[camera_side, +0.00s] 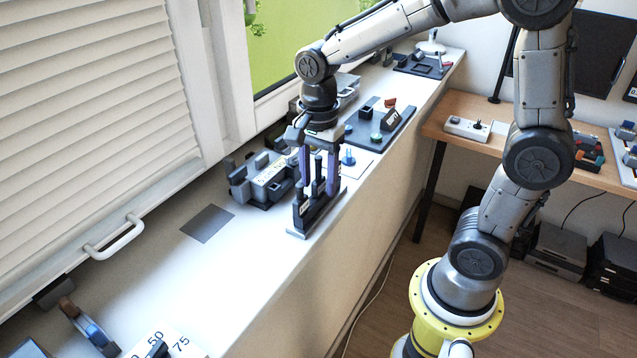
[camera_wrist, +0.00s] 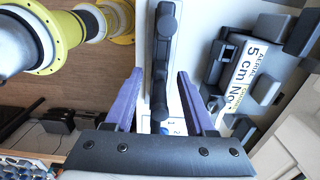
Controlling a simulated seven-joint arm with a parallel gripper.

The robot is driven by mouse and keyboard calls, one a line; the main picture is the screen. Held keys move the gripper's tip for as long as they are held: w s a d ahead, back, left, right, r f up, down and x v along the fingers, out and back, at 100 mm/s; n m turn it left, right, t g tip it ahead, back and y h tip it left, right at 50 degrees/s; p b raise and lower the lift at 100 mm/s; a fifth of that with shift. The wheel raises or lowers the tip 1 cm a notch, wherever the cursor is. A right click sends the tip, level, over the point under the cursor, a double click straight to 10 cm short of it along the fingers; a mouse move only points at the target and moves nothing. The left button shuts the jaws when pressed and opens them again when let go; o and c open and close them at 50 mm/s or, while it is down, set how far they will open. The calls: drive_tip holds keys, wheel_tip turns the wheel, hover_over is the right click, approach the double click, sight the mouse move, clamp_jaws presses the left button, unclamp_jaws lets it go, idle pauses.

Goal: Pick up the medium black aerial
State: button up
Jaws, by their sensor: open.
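A narrow black rack (camera_side: 316,212) with upright black aerials stands on a grey plate near the sill's front edge. One black aerial (camera_side: 318,172) shows between the fingers in the side view; the fingers partly hide the others, so I cannot tell for sure which is the medium one. My gripper (camera_side: 318,190) points down over the rack, with its purple fingers apart and nothing clasped. In the wrist view, my gripper (camera_wrist: 160,76) has one finger on each side of the rack row, and rounded black tops (camera_wrist: 160,112) show between and beyond them.
A blue knob (camera_side: 348,156) is just behind. A dark square (camera_side: 207,223) lies on the clear sill at left. The sill's front edge is close.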

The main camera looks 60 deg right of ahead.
drive_tip(key=shift+f, duration=0.15)
clamp_jaws()
idle(0.5)
